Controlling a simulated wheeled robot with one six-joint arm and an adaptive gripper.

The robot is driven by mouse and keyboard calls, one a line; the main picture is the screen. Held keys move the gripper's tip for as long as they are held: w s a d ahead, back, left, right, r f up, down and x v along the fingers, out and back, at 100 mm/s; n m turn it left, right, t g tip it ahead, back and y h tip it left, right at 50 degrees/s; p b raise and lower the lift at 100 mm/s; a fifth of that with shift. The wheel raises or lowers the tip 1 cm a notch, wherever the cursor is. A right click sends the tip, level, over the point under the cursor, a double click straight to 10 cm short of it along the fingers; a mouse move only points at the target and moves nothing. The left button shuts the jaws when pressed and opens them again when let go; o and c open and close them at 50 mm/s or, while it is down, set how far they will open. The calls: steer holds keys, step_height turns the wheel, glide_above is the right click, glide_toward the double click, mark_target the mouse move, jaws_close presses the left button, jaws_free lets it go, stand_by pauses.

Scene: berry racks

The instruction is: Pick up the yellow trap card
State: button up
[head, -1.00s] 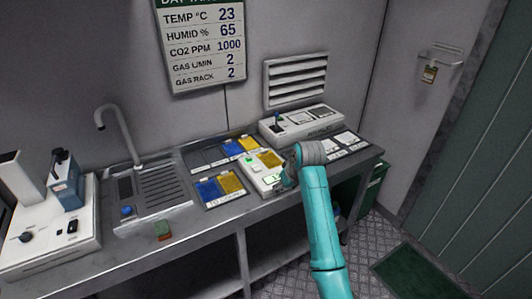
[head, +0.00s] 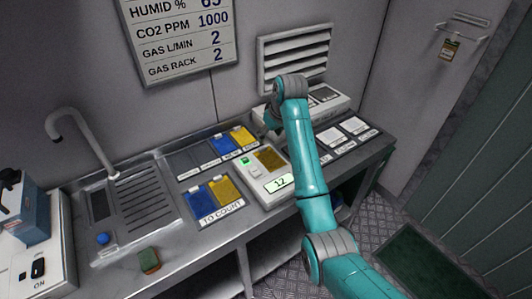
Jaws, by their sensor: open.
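Yellow trap cards show in three places in the head view. One yellow card (head: 224,189) lies beside a blue card (head: 199,199) on the tray labelled TO COUNT (head: 222,214). Another yellow card (head: 243,137) lies beside a blue card (head: 222,145) in the back rack. A darker yellow panel or card (head: 269,158) sits on the white counting device (head: 256,172), whose display reads 12. My gripper (head: 270,122) is behind and above the device, mostly hidden by my arm. It is open, apart from the cards as far as I can see.
A sink (head: 135,206) with a tap and a small green-and-red sponge (head: 149,260) are on the left of the bench. A white machine (head: 325,103) stands at the back right. A labelled tray of white cards (head: 340,138) lies in front of it.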

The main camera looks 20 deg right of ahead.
mark_target(262, 147)
steer(key=x, duration=0.8)
steer(key=shift+w+a+f, duration=0.25)
steer(key=shift+a+f, duration=0.05)
steer(key=c, duration=1)
